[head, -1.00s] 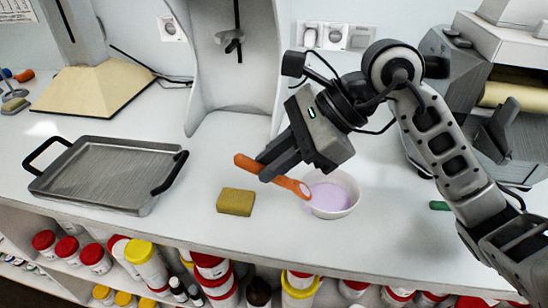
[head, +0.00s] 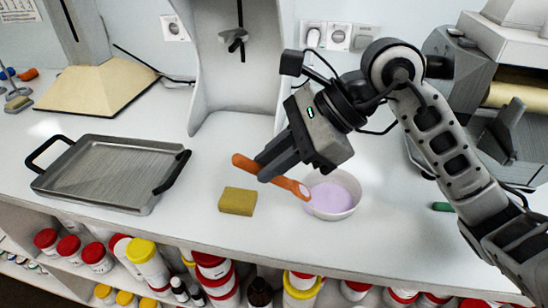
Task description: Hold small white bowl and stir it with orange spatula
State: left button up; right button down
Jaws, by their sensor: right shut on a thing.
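The small white bowl (head: 349,207) stands on the white counter, right of the middle, with pale lilac contents. My right gripper (head: 266,172) is shut on the orange spatula (head: 244,162) and holds it at a slant above the counter. The spatula's lower right end is over the bowl's left side. I cannot tell whether its tip touches the contents. My left gripper is not in view, and nothing is seen holding the bowl.
A yellow-brown sponge (head: 238,201) lies left of the bowl. A metal tray (head: 105,172) with black handles is farther left. A green object (head: 442,207) lies to the right. Shelves below the front edge (head: 200,233) hold several jars. Grey machines stand behind.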

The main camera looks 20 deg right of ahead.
jog(key=shift+r, duration=0.15)
jog(key=shift+r+p, duration=0.8)
jog(key=shift+r, duration=0.4)
jog(key=shift+r+p, duration=0.85)
jog(key=shift+r, duration=0.85)
jog(key=shift+f, duration=0.1)
